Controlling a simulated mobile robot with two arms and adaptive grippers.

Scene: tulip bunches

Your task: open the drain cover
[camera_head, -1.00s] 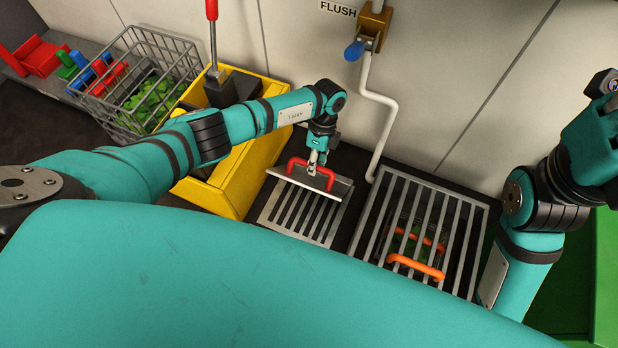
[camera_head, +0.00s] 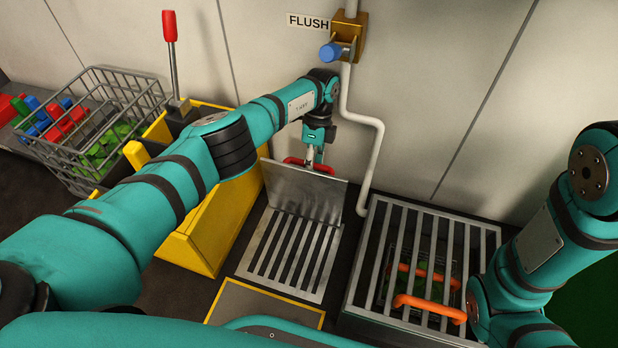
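The drain cover (camera_head: 306,192) is a grey metal plate, tilted up steeply behind a slotted metal drain grate (camera_head: 292,256). Its red handle (camera_head: 294,161) is on the side facing the wall and shows only partly above the plate's top edge. My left gripper (camera_head: 310,158) is at this handle and appears shut on it; its fingertips are partly hidden behind the plate. My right arm is at the right side of the view, but its gripper does not show.
A barred metal cage (camera_head: 368,262) with orange handles (camera_head: 432,307) stands right of the drain. A yellow bin (camera_head: 213,225) and a wire basket (camera_head: 72,165) are at left. A blue-handled valve (camera_head: 330,52) and white pipe (camera_head: 378,150) are on the wall.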

